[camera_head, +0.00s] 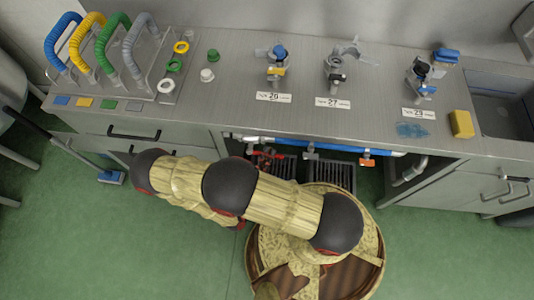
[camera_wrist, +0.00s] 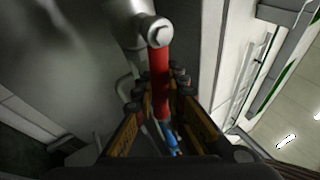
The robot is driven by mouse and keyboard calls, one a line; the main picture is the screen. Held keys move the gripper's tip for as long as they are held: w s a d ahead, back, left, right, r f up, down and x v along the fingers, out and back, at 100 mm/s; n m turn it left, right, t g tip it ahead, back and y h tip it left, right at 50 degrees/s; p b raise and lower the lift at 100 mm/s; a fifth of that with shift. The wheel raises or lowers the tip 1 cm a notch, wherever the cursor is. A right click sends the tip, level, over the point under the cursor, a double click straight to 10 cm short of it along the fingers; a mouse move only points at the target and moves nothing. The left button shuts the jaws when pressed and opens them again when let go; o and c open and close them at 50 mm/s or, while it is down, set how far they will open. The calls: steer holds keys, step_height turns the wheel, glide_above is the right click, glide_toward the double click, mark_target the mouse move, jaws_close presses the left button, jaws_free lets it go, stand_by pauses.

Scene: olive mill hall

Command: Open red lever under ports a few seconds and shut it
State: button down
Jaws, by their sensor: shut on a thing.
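The red lever (camera_wrist: 160,75) runs from a silver bolt (camera_wrist: 158,36) down between the fingers of my gripper (camera_wrist: 161,92) in the wrist view. The fingers have orange sides and dark tips and are shut on the lever. A blue part (camera_wrist: 172,138) shows beyond the lever's lower end. In the head view the red lever (camera_head: 270,153) sits below the counter's front edge by the blue pipe (camera_head: 310,144), under the ports. My arm hides much of my gripper there. I cannot tell whether the valve is open.
Three ports with number labels (camera_head: 273,97) stand on the steel counter (camera_head: 230,110). An orange lever (camera_head: 367,160) hangs from the blue pipe to the right. Coloured hoses (camera_head: 110,45) stand at the left. A yellow block (camera_head: 461,123) lies by the sink (camera_head: 500,115). Green floor lies in front.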

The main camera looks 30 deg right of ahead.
stand_by(0.3)
steer(key=c, duration=1.8)
jaws_free()
steer(key=shift+c, duration=0.2)
steer(key=shift+o, duration=0.2)
steer(key=v, duration=1.2)
steer(key=shift+r, duration=0.1)
